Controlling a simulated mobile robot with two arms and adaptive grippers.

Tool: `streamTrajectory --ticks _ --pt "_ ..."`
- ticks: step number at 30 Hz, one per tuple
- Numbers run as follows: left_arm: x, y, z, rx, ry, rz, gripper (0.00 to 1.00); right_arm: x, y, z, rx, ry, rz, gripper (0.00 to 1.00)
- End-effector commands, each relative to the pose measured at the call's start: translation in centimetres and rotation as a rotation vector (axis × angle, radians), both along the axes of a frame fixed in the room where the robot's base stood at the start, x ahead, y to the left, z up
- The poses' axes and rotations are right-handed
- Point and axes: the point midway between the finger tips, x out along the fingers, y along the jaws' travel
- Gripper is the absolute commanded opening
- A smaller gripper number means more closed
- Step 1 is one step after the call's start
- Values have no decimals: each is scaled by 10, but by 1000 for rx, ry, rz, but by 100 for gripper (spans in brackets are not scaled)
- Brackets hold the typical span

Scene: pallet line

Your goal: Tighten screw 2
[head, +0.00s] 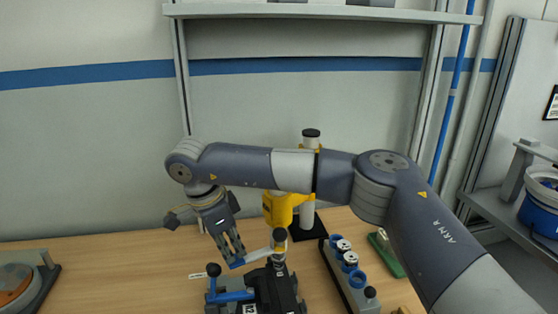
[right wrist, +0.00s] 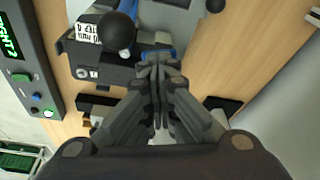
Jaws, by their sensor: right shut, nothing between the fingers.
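My right gripper (head: 236,255) reaches in from the right on a long arm and points down over the black fixture (head: 275,290). Its fingers are shut and hold nothing. In the right wrist view the shut fingertips (right wrist: 158,72) are over or against a blue part (right wrist: 155,53) of the fixture; contact cannot be told. A black ball knob (right wrist: 117,30) stands beside them. A yellow tool (head: 278,205), likely the screwdriver, stands behind the fixture, partly hidden by my arm. No screw can be made out as screw 2. My left gripper is not in view.
A grey rack (head: 349,287) with blue and white round pieces stands right of the fixture, with a green board (head: 384,254) beyond it. A round device (head: 20,283) sits at the far left. Bare wooden table (head: 120,265) lies between that device and the fixture.

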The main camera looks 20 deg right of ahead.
Motion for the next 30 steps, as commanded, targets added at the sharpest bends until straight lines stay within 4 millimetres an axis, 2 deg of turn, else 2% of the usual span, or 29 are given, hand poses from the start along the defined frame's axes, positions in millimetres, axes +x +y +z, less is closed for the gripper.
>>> streamTrajectory --ticks 5,30 --pt "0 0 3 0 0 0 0 -1 0 1 -2 6 0 0" --pt "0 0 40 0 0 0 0 0 0 63 -1 1 0 0"
